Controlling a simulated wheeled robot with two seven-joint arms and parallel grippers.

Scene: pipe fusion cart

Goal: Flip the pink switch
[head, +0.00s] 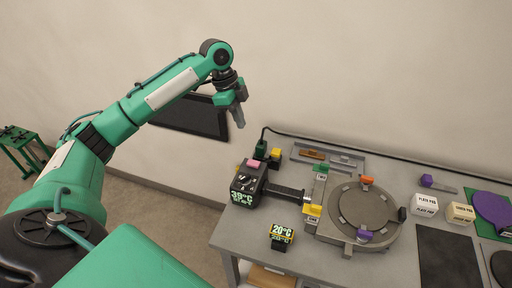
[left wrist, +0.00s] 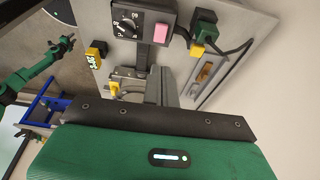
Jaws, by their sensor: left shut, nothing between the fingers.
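The pink switch (head: 254,163) sits on the top of a black control box (head: 245,187) with a dial and a 39°C display, at the left end of the table. In the left wrist view the pink switch (left wrist: 161,32) shows beside the dial (left wrist: 127,23). My left gripper (head: 239,117) is shut and empty, pointing down, above and slightly left of the switch and apart from it. My right gripper (left wrist: 66,43) seems to show small at the left of the left wrist view, away from the box; its jaws are too small to read.
A black and yellow 20°C display (head: 282,236) stands in front of the box. A round grey fixture (head: 380,213) with coloured clamps is to the right. A green plug (head: 261,148) with a cable and a yellow block (head: 276,153) are behind the switch. The air above the box is clear.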

